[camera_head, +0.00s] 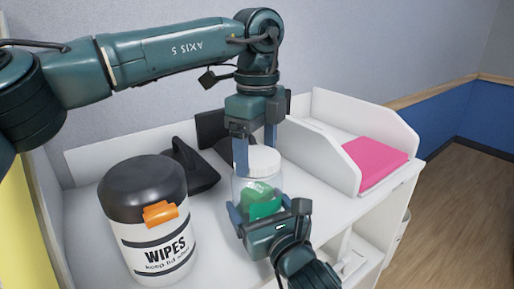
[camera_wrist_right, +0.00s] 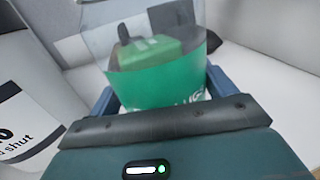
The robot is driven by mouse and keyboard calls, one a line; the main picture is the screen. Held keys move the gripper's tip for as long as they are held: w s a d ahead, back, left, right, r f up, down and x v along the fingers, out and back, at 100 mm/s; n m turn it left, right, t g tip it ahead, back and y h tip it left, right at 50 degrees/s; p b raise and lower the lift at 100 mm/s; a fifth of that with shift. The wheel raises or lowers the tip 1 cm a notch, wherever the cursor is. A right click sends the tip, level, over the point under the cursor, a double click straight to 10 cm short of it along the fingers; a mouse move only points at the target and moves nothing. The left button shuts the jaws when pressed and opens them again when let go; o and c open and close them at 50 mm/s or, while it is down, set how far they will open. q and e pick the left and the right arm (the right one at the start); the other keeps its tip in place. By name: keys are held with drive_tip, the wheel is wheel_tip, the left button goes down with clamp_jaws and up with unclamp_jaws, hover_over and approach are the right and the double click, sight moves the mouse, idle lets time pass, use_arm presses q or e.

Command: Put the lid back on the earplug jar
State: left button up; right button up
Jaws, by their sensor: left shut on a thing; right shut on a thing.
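The earplug jar (camera_head: 246,188) is clear with a green label and green contents. It stands upright on the white counter in the head view. My right gripper (camera_head: 260,209) is shut around its lower body from the front. The right wrist view shows the clear jar and its green band (camera_wrist_right: 158,82) between the blue fingers. The white lid (camera_head: 264,161) is at the jar's mouth, roughly level. My left gripper (camera_head: 256,150) comes down from above and is shut on the lid. I cannot tell whether the lid touches the rim. The lid is out of the right wrist view.
A large wipes tub (camera_head: 150,235) with a black top and orange tab stands left of the jar. A black device (camera_head: 192,168) lies behind it. A white tray (camera_head: 325,150) with a pink stack (camera_head: 375,160) is at the right. Some counter between tub and jar is clear.

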use_arm(q)
drive_tip(key=c, duration=0.5)
use_arm(e)
drive_tip(key=shift+f, duration=0.1)
use_arm(q)
drive_tip(key=shift+o, duration=0.2)
drive_tip(key=m, duration=0.8)
drive_tip(key=shift+m, duration=0.4)
drive_tip(key=m, duration=1)
drive_tip(key=shift+m, duration=0.3)
drive_tip(key=m, duration=0.4)
drive_tip(key=shift+f, duration=0.1)
drive_tip(key=m, duration=1.7)
drive_tip(key=o, duration=1.2)
drive_tip(key=shift+c, duration=0.2)
